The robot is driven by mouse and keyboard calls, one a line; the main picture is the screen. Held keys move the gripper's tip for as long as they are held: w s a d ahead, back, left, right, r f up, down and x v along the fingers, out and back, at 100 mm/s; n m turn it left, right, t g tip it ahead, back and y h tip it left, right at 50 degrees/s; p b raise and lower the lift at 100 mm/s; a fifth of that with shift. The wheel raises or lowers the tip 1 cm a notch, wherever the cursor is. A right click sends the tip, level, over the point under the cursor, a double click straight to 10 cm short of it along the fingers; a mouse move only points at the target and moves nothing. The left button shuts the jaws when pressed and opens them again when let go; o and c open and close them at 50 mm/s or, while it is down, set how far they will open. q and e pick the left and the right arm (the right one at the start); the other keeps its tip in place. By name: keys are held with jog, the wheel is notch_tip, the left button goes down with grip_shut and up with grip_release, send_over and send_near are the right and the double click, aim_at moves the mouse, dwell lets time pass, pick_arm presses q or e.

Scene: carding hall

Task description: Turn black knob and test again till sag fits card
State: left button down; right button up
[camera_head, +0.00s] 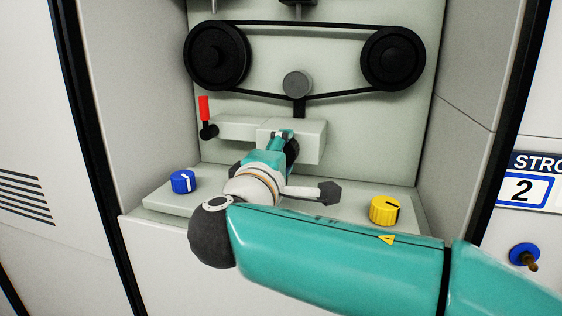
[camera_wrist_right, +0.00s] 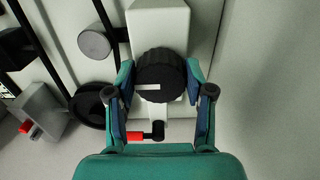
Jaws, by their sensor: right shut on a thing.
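The black knob (camera_wrist_right: 160,70) sits on the end of a pale block (camera_head: 305,135) below the belt. A short white mark shows near its lower edge in the right wrist view. My right gripper (camera_wrist_right: 160,78) is shut on the black knob, one finger on each side. In the head view the right gripper (camera_head: 288,142) hides most of the knob. The black belt (camera_head: 265,94) runs around two black pulleys, with a grey roller (camera_head: 297,84) at its lower run. I cannot make out a sag card. My left gripper is not in view.
A red-handled lever (camera_head: 204,109) stands left of the block. A blue knob (camera_head: 183,181) and a yellow knob (camera_head: 385,210) are on the ledge (camera_head: 150,200). Side walls enclose the bay. A sign reading "STRO" and 2 (camera_head: 525,187) is at right.

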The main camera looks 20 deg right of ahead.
jog(key=shift+f, duration=0.2)
jog(key=o, duration=1.2)
jog(key=shift+c, duration=0.2)
jog(key=shift+r, duration=0.1)
jog(key=v, duration=1.2)
